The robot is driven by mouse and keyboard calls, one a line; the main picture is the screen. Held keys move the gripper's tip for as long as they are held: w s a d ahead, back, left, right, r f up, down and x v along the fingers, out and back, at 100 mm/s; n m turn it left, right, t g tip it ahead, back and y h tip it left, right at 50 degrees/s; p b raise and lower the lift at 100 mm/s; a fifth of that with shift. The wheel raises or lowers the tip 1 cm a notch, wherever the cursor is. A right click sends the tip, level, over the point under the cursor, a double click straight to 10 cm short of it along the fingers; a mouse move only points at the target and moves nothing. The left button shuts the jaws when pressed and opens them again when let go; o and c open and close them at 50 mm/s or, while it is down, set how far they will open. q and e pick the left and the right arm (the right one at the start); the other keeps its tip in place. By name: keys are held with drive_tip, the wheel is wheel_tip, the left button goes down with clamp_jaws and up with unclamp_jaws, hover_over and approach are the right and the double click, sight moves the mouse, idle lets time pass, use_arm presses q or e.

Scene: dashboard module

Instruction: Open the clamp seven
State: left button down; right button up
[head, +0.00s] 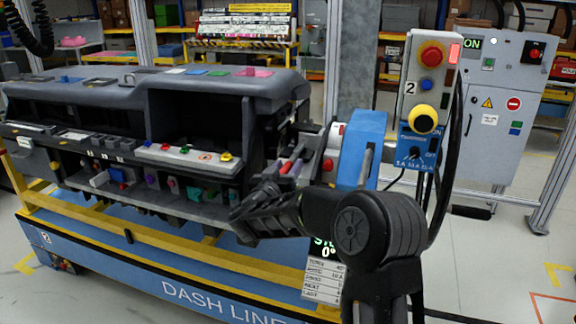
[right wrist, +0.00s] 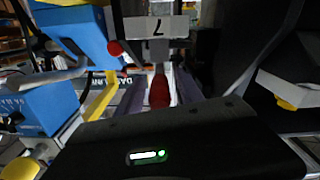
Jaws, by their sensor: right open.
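In the right wrist view, a pale plate with an upside-down 7 (right wrist: 157,28) marks clamp seven. A red handle (right wrist: 159,92) shows below the plate, pointing towards my right gripper. My right gripper (right wrist: 157,84) is open, its dark fingers on either side of the red handle; contact cannot be told. In the head view, my right gripper (head: 248,207) is at the right end of the dark dashboard module (head: 225,88). Red-tipped handles (head: 292,160) show just above it; which one belongs to clamp seven is unclear. My left gripper is not in view.
A blue fixture block (head: 362,148) stands close to the right of my gripper. A control box (head: 428,88) with red, blue and yellow buttons is further right. The blue cart (head: 130,272) with yellow rails (head: 185,246) lies below the module. Open floor is at right.

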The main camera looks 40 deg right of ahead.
drive_tip(key=shift+w+d, duration=0.2)
drive_tip(key=shift+d, duration=0.15)
drive_tip(key=shift+c, duration=0.4)
clamp_jaws()
idle(0.9)
